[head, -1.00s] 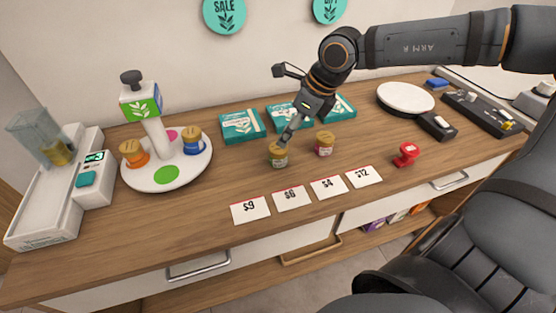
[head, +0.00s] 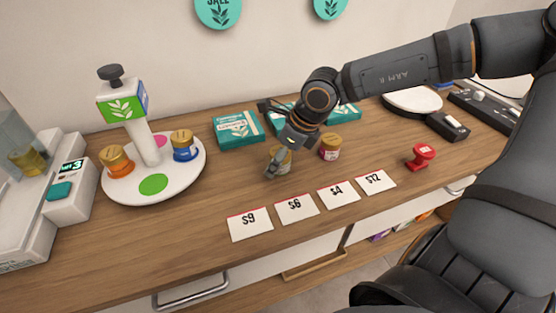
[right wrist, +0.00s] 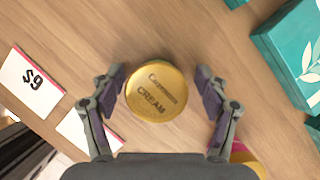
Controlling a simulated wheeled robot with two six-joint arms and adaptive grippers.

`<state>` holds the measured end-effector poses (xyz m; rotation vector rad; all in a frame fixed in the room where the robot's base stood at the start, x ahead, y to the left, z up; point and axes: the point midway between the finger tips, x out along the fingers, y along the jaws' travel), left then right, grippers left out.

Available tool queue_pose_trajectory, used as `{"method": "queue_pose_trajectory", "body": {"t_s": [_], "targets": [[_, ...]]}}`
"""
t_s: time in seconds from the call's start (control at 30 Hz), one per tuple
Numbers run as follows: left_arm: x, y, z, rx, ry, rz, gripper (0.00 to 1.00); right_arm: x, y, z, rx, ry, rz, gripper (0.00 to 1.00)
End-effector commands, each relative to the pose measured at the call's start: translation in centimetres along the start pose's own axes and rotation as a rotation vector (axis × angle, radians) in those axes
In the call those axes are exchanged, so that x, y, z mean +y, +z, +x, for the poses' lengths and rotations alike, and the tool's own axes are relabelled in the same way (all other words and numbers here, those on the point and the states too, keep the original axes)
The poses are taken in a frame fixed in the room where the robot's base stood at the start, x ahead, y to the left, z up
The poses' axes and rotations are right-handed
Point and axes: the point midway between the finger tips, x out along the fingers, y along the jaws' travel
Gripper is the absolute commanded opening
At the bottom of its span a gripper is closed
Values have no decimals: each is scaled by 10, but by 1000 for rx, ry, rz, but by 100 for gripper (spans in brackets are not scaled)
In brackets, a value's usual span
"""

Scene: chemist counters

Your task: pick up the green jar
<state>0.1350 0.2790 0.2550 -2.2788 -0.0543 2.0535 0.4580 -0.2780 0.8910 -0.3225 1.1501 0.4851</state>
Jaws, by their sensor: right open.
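The green jar (head: 284,166) stands upright on the wooden counter and is partly hidden by my right gripper (head: 276,161) in the head view. In the right wrist view, a round gold lid marked CREAM (right wrist: 155,93) lies between the two spread fingers of my right gripper (right wrist: 159,82). There is a gap on each side of the lid. My right gripper is open and holds nothing. The jar's label is mostly hidden. My left gripper is not in view.
Price cards (head: 296,208) lie in front, and teal boxes (head: 238,129) lie behind. A white round stand (head: 120,190) holds orange and blue jars at left. A red stamp (head: 421,156) is at right.

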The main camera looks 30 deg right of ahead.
Motion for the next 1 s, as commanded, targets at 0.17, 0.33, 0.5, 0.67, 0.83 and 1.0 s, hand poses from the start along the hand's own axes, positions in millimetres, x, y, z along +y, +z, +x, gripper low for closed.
{"method": "queue_pose_trajectory", "body": {"t_s": [0.17,0.33,0.5,0.67,0.83,1.0], "targets": [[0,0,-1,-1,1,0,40,0,0,-1,0,0,0,75],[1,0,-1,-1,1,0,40,0,0,-1,0,0,0,52],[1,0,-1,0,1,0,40,0,0,-1,0,0,1,29],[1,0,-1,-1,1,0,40,0,0,-1,0,0,1,15],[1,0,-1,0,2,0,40,0,1,-1,0,0,1,15],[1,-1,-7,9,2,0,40,-2,4,-10,-1,0,3,15]]}}
